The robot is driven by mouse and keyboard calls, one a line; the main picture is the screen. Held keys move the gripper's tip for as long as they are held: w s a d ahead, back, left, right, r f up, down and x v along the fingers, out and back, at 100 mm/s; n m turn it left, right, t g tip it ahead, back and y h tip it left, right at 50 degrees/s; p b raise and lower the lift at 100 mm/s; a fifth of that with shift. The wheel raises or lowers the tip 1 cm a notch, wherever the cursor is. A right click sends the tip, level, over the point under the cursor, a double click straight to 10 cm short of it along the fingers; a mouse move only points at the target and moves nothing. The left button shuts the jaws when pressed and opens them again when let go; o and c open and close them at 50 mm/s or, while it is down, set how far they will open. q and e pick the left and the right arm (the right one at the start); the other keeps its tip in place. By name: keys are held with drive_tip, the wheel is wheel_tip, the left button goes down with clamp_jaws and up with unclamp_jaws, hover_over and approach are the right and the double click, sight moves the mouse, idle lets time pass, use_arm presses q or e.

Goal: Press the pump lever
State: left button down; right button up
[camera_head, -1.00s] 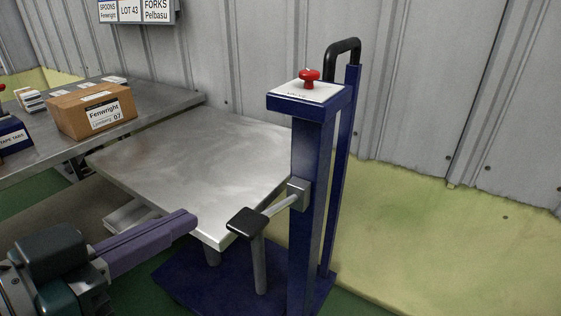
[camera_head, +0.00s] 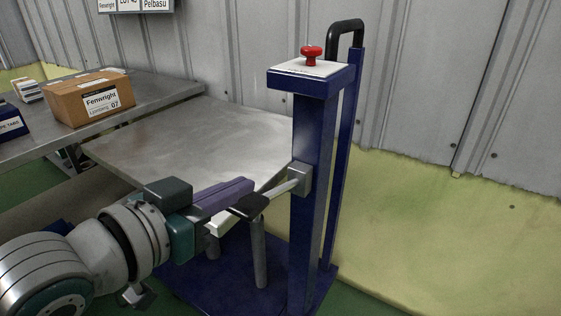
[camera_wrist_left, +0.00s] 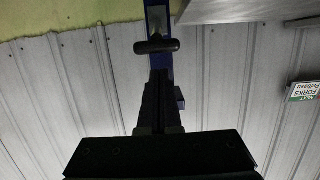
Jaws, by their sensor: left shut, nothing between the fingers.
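The pump lever is a grey rod (camera_head: 284,188) that sticks out leftward from a bracket on the blue post (camera_head: 312,150), with a flat black pad (camera_head: 248,207) at its end. My left gripper (camera_head: 248,184) has purple fingers, shut and empty. Its tips show just behind and above the black pad in the head view; I cannot tell whether they touch it. In the left wrist view my dark fingers (camera_wrist_left: 158,100) point toward the blue post (camera_wrist_left: 156,18), and a dark bar (camera_wrist_left: 157,46) shows beyond them. My right gripper is not in view.
The lift's metal platform (camera_head: 185,145) lies behind my left gripper. A red knob (camera_head: 312,54) stands on top of the post, beside a black handle (camera_head: 346,27). A bench (camera_head: 165,88) with a Fenwright box (camera_head: 90,97) is at left. The floor at right is clear.

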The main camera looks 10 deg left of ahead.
sight(236, 212)
use_arm(q)
drive_tip(key=shift+f, duration=0.65)
drive_tip(key=b, duration=0.1)
drive_tip(key=f+t+b, duration=0.1)
drive_tip(key=shift+s+f+b, duration=0.1)
drive_tip(key=shift+s+b, duration=0.15)
drive_tip(key=shift+b, duration=0.15)
drive_tip(key=f+t+b, duration=0.1)
drive_tip(key=b, duration=0.1)
drive_tip(key=shift+s+a+f+h+b, duration=0.1)
drive_tip(key=shift+s+h+b, duration=0.05)
drive_tip(key=shift+h+b, duration=0.2)
wheel_tip(236, 212, down, 10)
drive_tip(key=t+h+b, duration=0.1)
drive_tip(key=t+b, duration=0.3)
drive_tip(key=b, duration=1.4)
drive_tip(key=shift+s+a+t+h, duration=0.2)
drive_tip(key=shift+s+t+h, duration=0.15)
drive_tip(key=shift+t, duration=0.05)
